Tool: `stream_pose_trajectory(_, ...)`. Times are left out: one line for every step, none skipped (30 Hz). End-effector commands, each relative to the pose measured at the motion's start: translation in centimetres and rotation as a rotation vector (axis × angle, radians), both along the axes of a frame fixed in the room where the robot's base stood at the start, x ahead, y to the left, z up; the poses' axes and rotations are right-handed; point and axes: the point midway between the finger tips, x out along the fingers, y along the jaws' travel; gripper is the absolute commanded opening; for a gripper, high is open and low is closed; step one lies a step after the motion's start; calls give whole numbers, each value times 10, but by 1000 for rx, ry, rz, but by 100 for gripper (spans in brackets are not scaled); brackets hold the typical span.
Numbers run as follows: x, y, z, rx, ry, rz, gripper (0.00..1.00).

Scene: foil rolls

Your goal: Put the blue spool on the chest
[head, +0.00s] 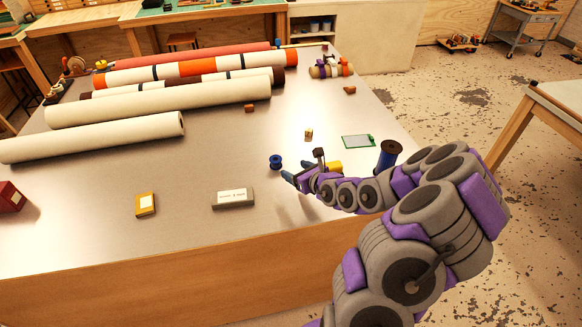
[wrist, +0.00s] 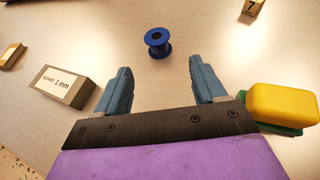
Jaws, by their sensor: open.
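The small blue spool (head: 276,161) stands upright on the table, just left of and beyond my gripper (head: 296,171). In the wrist view the blue spool (wrist: 149,40) lies ahead of the fingertips, roughly between their lines and apart from them. My gripper (wrist: 160,78) is open and empty, its two blue-grey fingers spread. A red box (head: 10,197) with a pale label sits at the table's left edge; I cannot tell whether it is the chest. A taller dark blue reel (head: 387,157) stands to the right, beside my arm.
A grey labelled block (head: 233,198) and a yellow box (head: 145,204) lie left of my gripper. A yellow-and-green sponge (wrist: 285,105) is close on its right. A small numbered block (head: 308,134) and green board (head: 358,141) lie beyond. Long rolls (head: 160,112) fill the back left.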

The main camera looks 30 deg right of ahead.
Motion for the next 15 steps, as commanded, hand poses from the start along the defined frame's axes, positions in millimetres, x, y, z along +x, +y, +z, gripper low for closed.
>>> stream_pose_trajectory(-2,0,1,0,0,-1,70)
stream_pose_trajectory(-3,0,2,-1,0,-1,70)
stream_pose_trajectory(-4,1,2,-4,0,-1,70)
stream_pose_trajectory(-4,1,3,-4,0,-1,70)
stream_pose_trajectory(-4,2,3,-4,0,0,70)
stream_pose_trajectory(-4,3,3,-6,-2,1,70)
stream_pose_trajectory(-3,4,5,-11,-5,7,70)
stream_pose_trajectory(-2,7,9,-19,-12,18,70)
stream_pose_trajectory(0,13,16,-38,-30,43,70)
stream_pose_trajectory(3,20,25,-58,-48,69,70)
stream_pose_trajectory(6,30,35,-83,-70,105,70)
stream_pose_trajectory(10,47,51,-127,-109,167,70)
stream_pose_trajectory(13,62,65,-163,-144,222,70)
stream_pose_trajectory(14,80,82,-204,-185,284,70)
stream_pose_trajectory(14,107,104,-262,-240,374,70)
